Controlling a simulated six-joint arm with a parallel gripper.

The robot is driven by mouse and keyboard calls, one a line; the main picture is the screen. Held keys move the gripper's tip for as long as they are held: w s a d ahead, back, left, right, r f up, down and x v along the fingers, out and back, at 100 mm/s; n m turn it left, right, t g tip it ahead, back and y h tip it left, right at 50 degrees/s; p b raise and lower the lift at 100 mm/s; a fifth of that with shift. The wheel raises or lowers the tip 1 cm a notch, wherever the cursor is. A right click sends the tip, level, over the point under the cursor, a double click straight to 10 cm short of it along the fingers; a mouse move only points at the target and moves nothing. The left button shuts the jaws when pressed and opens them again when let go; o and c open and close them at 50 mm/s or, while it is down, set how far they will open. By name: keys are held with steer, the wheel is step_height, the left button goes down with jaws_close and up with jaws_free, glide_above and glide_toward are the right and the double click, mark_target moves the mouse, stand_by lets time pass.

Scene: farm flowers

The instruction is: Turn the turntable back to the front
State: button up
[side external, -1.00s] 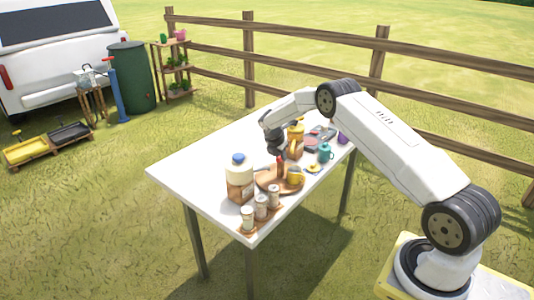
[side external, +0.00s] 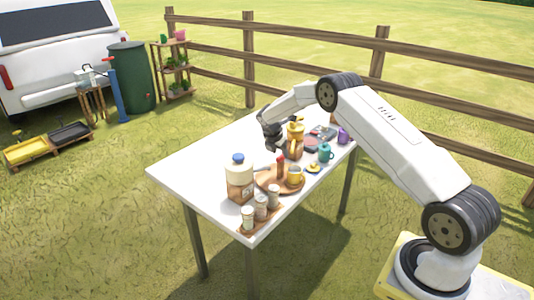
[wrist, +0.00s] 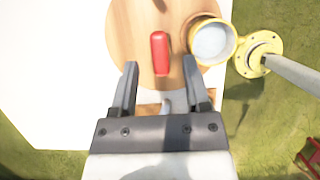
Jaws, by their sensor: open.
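The round wooden turntable (side external: 268,187) lies on the white table, between the large jar and the shaker row. A red bottle (side external: 281,168) and a yellow mug (side external: 295,175) stand on it. In the wrist view, the turntable (wrist: 137,45) fills the upper middle, with the red bottle (wrist: 161,53) and the mug (wrist: 210,42) on it. My gripper (side external: 274,148) is above the table, behind the bottle in the side view. In the wrist view, my gripper's fingers (wrist: 160,62) are apart, with nothing held; the bottle shows between and beyond their tips.
A large blue-capped jar (side external: 240,180) and several shakers (side external: 261,207) stand at the near table end. A brown and yellow container (side external: 295,143), a teal pot (side external: 325,153) and a purple item (side external: 344,136) stand farther right. The table's left half (side external: 205,158) is clear.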

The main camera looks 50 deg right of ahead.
steer(key=shift+v, duration=2.85)
steer(key=shift+a, duration=0.1)
steer(key=s+a+r+m+t+y, duration=0.1)
steer(key=s+a+r+m, duration=0.2)
steer(key=s+a+m, duration=0.35)
steer(key=s+a+r+m+t+y, duration=0.1)
steer(key=s+a+r+m+y, duration=0.2)
steer(key=a, duration=0.7)
steer(key=s+a+m, duration=0.4)
steer(key=s+a, duration=0.1)
steer(key=s, duration=0.4)
steer(key=s+a+m, duration=0.4)
steer(key=s+a, duration=0.1)
steer(key=s, duration=0.4)
steer(key=shift+t, duration=0.3)
